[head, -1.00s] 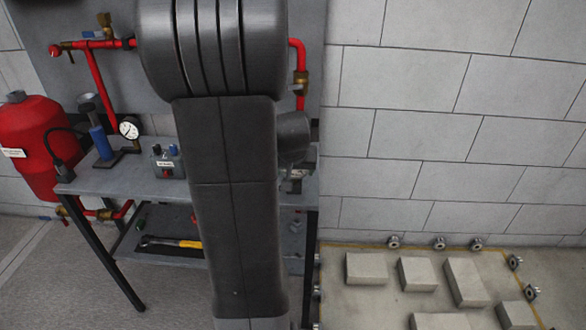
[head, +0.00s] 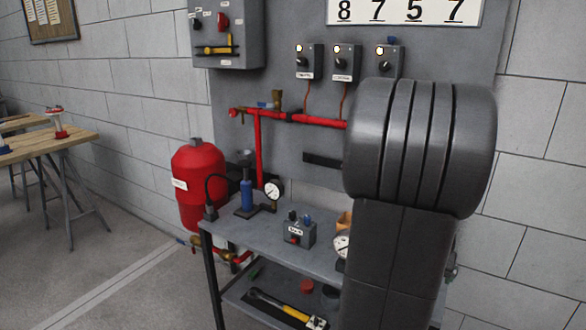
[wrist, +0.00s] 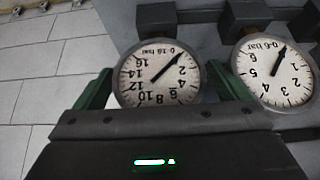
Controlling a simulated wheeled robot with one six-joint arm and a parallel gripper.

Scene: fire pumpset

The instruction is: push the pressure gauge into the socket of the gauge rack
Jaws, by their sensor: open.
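In the wrist view my gripper (wrist: 160,68) is open, with one green finger on each side of a round white gauge marked 0-16 bar (wrist: 158,80). The gauge appears upside down there, and I cannot tell whether the fingers touch it. A second gauge, marked 0-6 bar (wrist: 274,72), stands to its right, outside the fingers. Dark blocks (wrist: 168,18) show behind the gauges; I cannot tell which is the rack's socket. In the head view my arm hides the gripper and most of this area. Part of a gauge face (head: 341,246) shows at the arm's left edge.
The grey bench (head: 262,228) carries a blue hand pump with a gauge (head: 273,190) and a small switch box (head: 299,232). Red piping (head: 258,150) runs along the panel behind. A red tank (head: 198,185) stands left. The lower shelf holds a yellow-handled tool (head: 280,306).

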